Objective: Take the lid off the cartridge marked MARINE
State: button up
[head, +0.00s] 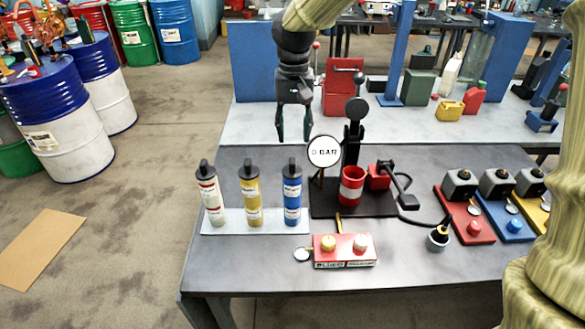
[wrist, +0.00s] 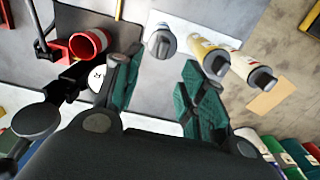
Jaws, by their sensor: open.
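Three upright cartridges with dark lids stand in a row: a white and red one (head: 211,200), a yellow one (head: 251,200) and a blue one (head: 292,198). Their labels are too small to read, so I cannot tell which is marked MARINE. All three lids are on: the left lid (head: 205,170), middle lid (head: 248,169) and right lid (head: 291,166). My gripper (head: 293,128) is open and empty, above the blue cartridge's lid in the head view. In the wrist view, the blue cartridge's lid (wrist: 161,43) shows beyond the gap between the green fingers (wrist: 162,65).
The cartridges stand on a pale plate (head: 232,224) on the dark table (head: 225,262). To the right are a round gauge (head: 324,152), a red and white cup (head: 352,186) and a red box with two knobs (head: 345,257). The table's front left is clear.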

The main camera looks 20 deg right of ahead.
aim_at(292, 160)
jog(key=f, duration=0.3)
jog(key=shift+w+f+p, duration=0.15)
jog(key=shift+w+p, duration=0.1)
jog(key=shift+p, duration=0.05)
jog(key=shift+s+a+f+p, duration=0.1)
jog(key=shift+s+f+p, duration=0.25)
jog(key=shift+f, duration=0.1)
jog(key=shift+a+f+p, duration=0.15)
jog(key=shift+f+p, duration=0.8)
jog(key=shift+f, duration=1.4)
jog(key=c, duration=0.8)
